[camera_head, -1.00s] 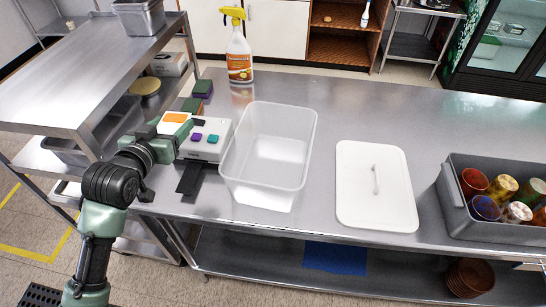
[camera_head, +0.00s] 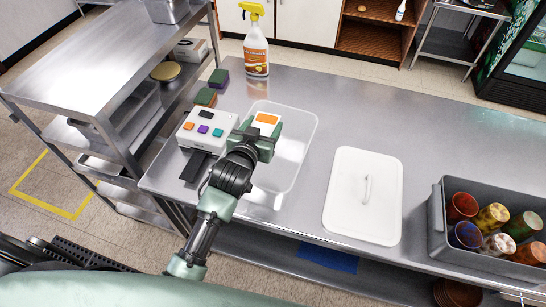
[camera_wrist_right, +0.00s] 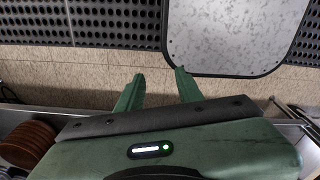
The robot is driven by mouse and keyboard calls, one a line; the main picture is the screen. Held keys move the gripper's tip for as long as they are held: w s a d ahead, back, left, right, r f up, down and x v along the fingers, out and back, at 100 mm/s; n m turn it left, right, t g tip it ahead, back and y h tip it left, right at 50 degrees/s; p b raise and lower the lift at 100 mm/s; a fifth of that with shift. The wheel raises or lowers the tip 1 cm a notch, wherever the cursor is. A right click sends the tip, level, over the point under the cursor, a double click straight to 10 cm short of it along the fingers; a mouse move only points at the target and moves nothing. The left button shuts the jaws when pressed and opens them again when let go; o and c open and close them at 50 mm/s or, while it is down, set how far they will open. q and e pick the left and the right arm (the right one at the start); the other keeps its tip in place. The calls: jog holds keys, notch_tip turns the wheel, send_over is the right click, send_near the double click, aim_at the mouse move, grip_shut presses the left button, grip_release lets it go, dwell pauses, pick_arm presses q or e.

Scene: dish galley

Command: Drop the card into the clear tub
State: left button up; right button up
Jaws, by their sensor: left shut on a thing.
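The card (camera_head: 267,118) is white with an orange patch. My left gripper (camera_head: 264,133) is shut on it and holds it over the left part of the clear tub (camera_head: 298,160). The tub is an open, see-through rectangular bin on the steel counter. My left gripper and forearm hide part of its left side. I cannot tell how high the card is above the rim. My right gripper (camera_wrist_right: 157,88) shows in the right wrist view with its fingers apart and nothing between them, over the floor.
A white device with coloured buttons (camera_head: 207,131) stands left of the tub. A white lid (camera_head: 363,200) lies to the right, then a grey bin (camera_head: 440,215) of cups. A spray bottle (camera_head: 256,50) and sponges (camera_head: 218,78) stand behind. The counter behind the lid is clear.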

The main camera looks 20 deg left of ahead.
pick_arm(q)
notch_tip(320, 180, down, 5)
jog(key=b, duration=0.4)
jog(key=shift+r+b, duration=0.1)
jog(key=shift+b, duration=0.2)
jog(key=o, duration=1.4)
jog(key=shift+c, duration=0.2)
